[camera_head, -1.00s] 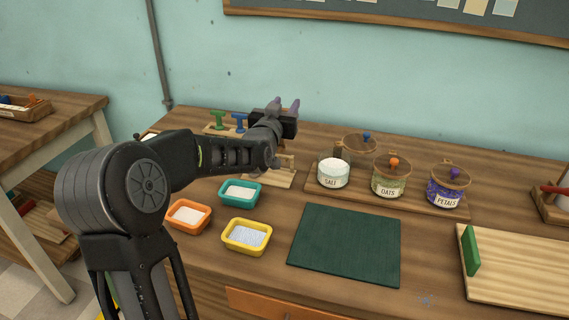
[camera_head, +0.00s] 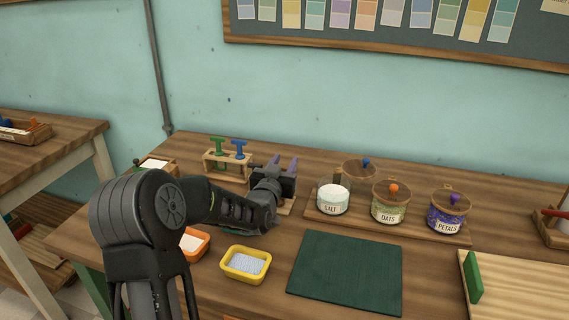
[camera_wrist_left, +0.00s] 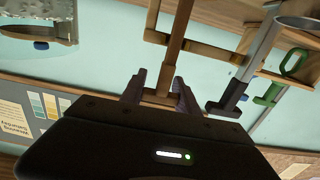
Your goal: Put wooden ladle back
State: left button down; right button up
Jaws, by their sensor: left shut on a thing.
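My left gripper (camera_head: 282,164) is low over the table, between the wooden rack and the salt jar. In the left wrist view its purple fingertips (camera_wrist_left: 160,92) are shut on the crosspiece of the wooden ladle (camera_wrist_left: 175,50). The ladle's shaft runs away from the fingers and crosses the bar of the wooden rack (camera_wrist_left: 212,52); I cannot tell if it touches. In the head view the rack (camera_head: 212,160) holds a green-handled tool (camera_head: 217,145) and a blue-handled tool (camera_head: 238,150). The ladle is hidden or unclear there. My right gripper is out of view.
Jars of salt (camera_head: 333,202), oats (camera_head: 389,206) and petals (camera_head: 448,215) stand on a board right of the gripper. A blue-knobbed lid (camera_head: 360,169) is behind the salt. Orange (camera_head: 204,246) and yellow (camera_head: 246,264) trays are in front. The green mat (camera_head: 345,272) is clear.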

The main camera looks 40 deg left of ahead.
pick_arm(q)
jog(key=shift+f+b, duration=0.2)
jog(key=shift+b, duration=0.15)
jog(key=c, duration=0.9)
grip_release()
jog(key=v, duration=0.7)
jog(key=shift+s+r, duration=0.2)
jog(key=shift+s, duration=0.1)
jog(key=shift+d, duration=0.1)
